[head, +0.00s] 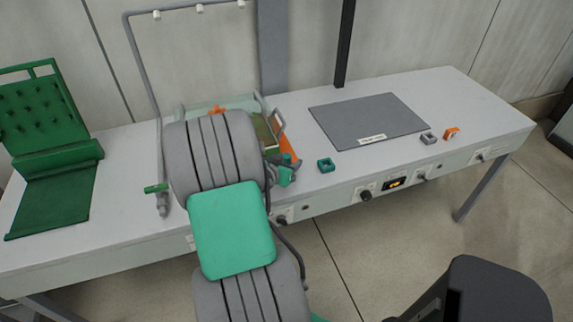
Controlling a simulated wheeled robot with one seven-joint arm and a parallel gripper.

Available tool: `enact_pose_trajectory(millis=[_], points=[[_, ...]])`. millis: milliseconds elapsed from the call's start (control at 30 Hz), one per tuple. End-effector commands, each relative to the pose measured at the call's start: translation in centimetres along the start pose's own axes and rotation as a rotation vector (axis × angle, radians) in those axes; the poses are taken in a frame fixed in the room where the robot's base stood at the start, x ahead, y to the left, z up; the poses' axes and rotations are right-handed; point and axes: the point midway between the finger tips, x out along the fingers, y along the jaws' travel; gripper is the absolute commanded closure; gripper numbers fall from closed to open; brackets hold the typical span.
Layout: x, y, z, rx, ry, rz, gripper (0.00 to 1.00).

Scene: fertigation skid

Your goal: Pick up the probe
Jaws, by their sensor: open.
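I cannot make out the probe for certain; my arm covers the middle of the bench and may hide it. My gripper (287,172) shows only in part at the right side of my arm, over the bench's front edge, small and partly covered. Nothing can be seen held in it. Just behind it lie an orange piece (288,153) and part of a pale green tray (247,102), mostly hidden by my arm. The grey bench (455,100) carries these things.
A teal block (326,165), a grey block (428,138) and an orange block (451,133) stand near the front edge. A dark grey mat (360,118) lies behind them. A green pegged rack (45,125) and a pipe with a green-handled tap (162,200) are left.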

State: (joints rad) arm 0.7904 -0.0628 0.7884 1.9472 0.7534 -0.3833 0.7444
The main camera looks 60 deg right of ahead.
Motion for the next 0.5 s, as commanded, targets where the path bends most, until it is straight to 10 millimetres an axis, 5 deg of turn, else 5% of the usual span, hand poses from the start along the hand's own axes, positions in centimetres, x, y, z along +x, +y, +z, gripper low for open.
enact_pose_trajectory(millis=[133, 500], points=[[-0.04, -0.04, 0.02, 0.0, 0.0, -0.001, 0.5], [-0.09, -0.05, 0.01, 0.0, 0.0, -0.001, 0.8]])
